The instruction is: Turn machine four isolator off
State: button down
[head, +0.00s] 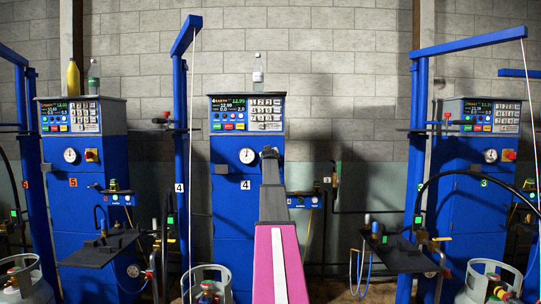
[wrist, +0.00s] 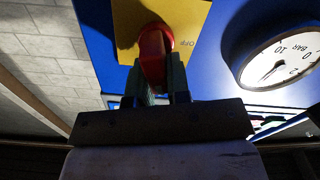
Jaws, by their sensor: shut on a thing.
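Machine four (head: 232,215) is the blue cabinet in the middle of the head view, with a "4" label on its front. Its isolator is hidden behind my gripper (head: 269,153) in that view. In the wrist view the isolator is a red knob (wrist: 154,45) on a yellow plate (wrist: 192,18). Lettering that looks like "OFF" shows upside down at the plate's right. My gripper (wrist: 160,82) has its dark fingers shut on the red knob, one on each side. The knob's exact turn angle is hard to tell.
A round pressure gauge (wrist: 278,62) sits close beside the knob. Machine five (head: 90,215) stands left and machine three (head: 470,215) right, each with a similar red and yellow isolator. A clear bottle (head: 257,70) stands on machine four. Blue posts flank the cabinets.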

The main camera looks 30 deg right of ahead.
jog(key=n, duration=0.3)
jog(key=shift+w+a+f+n, duration=0.15)
jog(key=shift+a+n, duration=0.1)
jog(key=shift+n, duration=0.15)
jog(key=shift+w+a+f+n, duration=0.1)
jog(key=shift+f+n, duration=0.15)
jog(key=shift+n, duration=1.45)
jog(key=shift+a+f+n, duration=0.15)
jog(key=shift+f+n, duration=0.1)
jog(key=shift+n, duration=1.45)
jog(key=shift+w+a+f+n, duration=0.1)
jog(key=shift+f+n, duration=0.15)
jog(key=shift+n, duration=1.45)
jog(key=c, duration=1.1)
grip_release()
jog(key=shift+s, duration=0.1)
